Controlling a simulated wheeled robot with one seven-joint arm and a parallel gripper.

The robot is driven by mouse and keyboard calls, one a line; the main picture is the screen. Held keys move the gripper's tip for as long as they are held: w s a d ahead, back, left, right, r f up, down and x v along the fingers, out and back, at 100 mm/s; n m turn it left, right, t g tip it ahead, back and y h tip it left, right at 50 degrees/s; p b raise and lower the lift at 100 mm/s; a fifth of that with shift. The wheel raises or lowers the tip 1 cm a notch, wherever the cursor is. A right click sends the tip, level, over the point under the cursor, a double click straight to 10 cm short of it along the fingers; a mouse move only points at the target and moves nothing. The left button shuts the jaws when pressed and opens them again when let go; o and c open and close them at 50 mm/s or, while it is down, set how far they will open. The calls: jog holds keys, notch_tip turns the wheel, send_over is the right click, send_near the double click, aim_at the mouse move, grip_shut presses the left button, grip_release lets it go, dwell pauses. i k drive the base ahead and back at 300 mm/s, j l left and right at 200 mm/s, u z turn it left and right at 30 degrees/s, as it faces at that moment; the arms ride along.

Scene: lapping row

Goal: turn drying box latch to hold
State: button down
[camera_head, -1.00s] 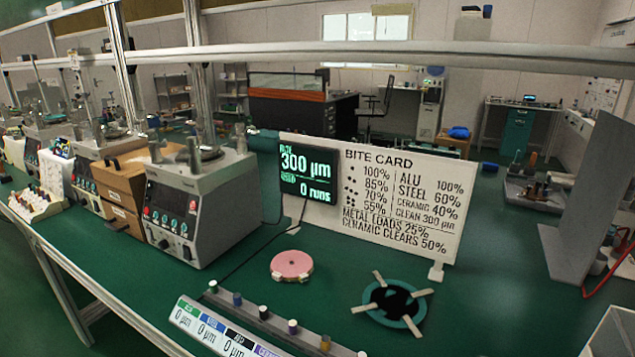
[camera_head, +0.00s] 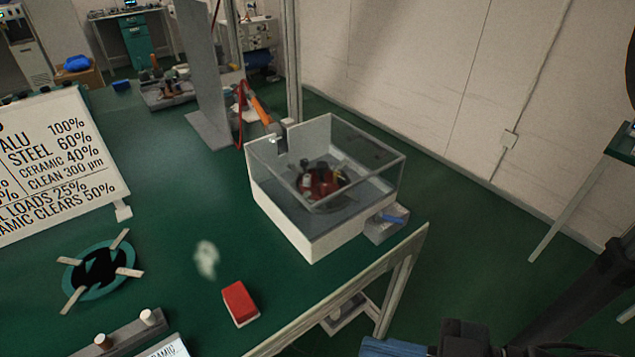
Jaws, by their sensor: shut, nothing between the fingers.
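The drying box (camera_head: 292,222) stands near the table's right edge, with a white lower body and clear upper walls. Red and dark items show inside it through the clear walls. A small grey block with a blue lever (camera_head: 393,218), which looks like the latch, sits outside the box at its right corner. The lever points to the right, roughly level; any marks for its positions are too small to read. Dark parts of my arm enter at the lower right. My gripper's fingers cannot be made out, and nothing of mine touches the box or lever.
A red-topped block (camera_head: 239,303) and a teal ring with pale arms (camera_head: 88,289) lie on the green table (camera_head: 180,210). A grey upright panel (camera_head: 203,75) and a metal post (camera_head: 293,60) stand behind the box. Open floor lies right of the table.

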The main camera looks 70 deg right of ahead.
aim_at(380, 216)
jog(key=k+z, duration=0.1)
jog(key=z, duration=0.25)
jog(key=l+z, duration=0.1)
jog(key=z, duration=0.25)
jog(key=k+l+z, duration=0.1)
jog(key=z, duration=0.25)
jog(key=k+u, duration=0.1)
jog(key=u, duration=0.6)
jog(key=k+u, duration=0.15)
jog(key=u, duration=0.2)
